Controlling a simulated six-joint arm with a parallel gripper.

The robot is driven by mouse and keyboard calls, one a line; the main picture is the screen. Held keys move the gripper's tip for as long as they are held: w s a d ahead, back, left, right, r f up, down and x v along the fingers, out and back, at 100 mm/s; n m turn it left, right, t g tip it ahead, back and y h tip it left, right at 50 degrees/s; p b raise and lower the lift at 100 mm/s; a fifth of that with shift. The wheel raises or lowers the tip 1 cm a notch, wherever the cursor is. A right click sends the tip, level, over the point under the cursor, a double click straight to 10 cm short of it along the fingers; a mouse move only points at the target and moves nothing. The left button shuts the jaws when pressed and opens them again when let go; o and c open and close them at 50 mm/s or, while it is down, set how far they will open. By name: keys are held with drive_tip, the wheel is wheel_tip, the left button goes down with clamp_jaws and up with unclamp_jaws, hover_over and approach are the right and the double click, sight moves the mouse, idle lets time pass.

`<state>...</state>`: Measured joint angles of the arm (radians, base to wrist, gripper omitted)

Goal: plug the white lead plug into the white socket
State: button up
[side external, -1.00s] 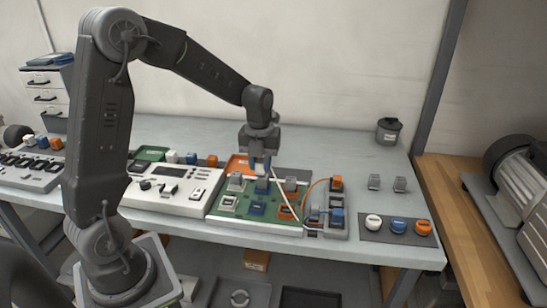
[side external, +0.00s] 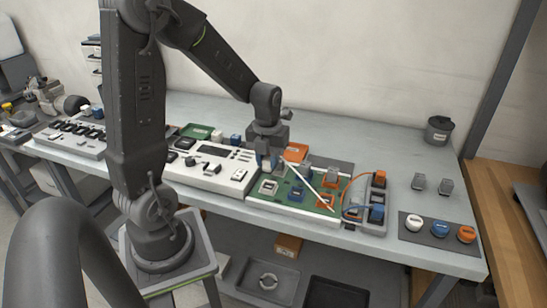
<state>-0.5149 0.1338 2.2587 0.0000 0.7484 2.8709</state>
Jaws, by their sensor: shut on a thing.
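My gripper (side external: 268,168) is shut above the left part of the green board (side external: 284,204), pointing down. The white lead (side external: 312,182) runs from the gripper down to the right across the board, so the plug in the jaws is the white lead plug; its body is mostly hidden by the fingers. The white socket (side external: 268,188) sits at the board's left, just in front of and below the fingertips. I cannot tell how much gap there is between plug and board. A blue socket (side external: 296,195) and an orange socket (side external: 325,203) stand in the same row.
Grey blocks (side external: 332,175) stand along the board's back. A grey holder (side external: 374,226) with orange and blue plugs and an orange lead stands to the right. A white control box (side external: 213,168) is close on the left. White, blue and orange knobs (side external: 440,229) sit at far right.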

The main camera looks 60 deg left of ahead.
sight(269, 171)
drive_tip(key=shift+f, duration=1.9)
drive_tip(key=shift+f, duration=1.05)
idle(0.7)
drive_tip(key=o, duration=1.3)
drive_tip(key=shift+r, duration=3.55)
